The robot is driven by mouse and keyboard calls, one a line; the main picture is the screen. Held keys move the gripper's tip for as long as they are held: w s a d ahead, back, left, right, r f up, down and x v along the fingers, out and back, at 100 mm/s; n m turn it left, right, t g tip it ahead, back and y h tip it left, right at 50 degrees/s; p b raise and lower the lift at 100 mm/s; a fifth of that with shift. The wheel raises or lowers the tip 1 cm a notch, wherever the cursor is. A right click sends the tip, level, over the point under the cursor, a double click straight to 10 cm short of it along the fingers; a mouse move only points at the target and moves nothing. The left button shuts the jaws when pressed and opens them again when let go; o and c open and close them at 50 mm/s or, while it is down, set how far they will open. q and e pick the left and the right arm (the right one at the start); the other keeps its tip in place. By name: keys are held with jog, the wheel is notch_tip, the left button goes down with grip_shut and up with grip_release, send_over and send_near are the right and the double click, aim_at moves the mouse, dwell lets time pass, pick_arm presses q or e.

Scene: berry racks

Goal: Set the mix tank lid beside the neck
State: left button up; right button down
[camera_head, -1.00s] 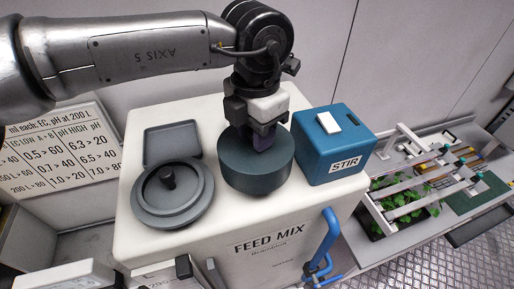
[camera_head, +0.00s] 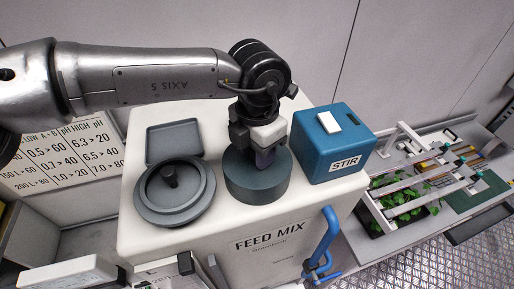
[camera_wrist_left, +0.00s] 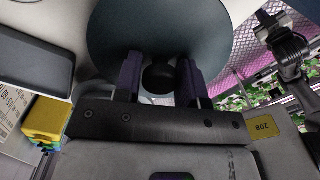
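The mix tank lid (camera_head: 242,186), a dark teal round cap, is at the middle of the white tank top, between the neck and the blue STIR box. My left gripper (camera_head: 265,160) points down onto it. In the left wrist view my gripper's fingers (camera_wrist_left: 160,85) are closed on the lid's black knob (camera_wrist_left: 160,77), above the teal disc (camera_wrist_left: 150,25). The lid looks level and at or very near the tank top; I cannot tell whether it touches. The neck (camera_head: 150,203), a grey round ring with a dark post inside, is left of the lid, apart from it.
A shallow grey tray (camera_head: 172,143) lies behind the neck. The blue STIR box (camera_head: 335,140) stands close to the right of the lid. A blue pipe (camera_head: 331,232) runs down the tank's front right. A plant rack (camera_head: 400,205) is further right.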

pick_arm(q)
jog(key=o, duration=0.4)
jog(key=shift+c, duration=0.2)
jog(key=shift+r, duration=0.1)
jog(key=shift+r, duration=0.15)
notch_tip(320, 180, up, 12)
jog(key=b, duration=0.1)
jog(key=shift+b, duration=0.4)
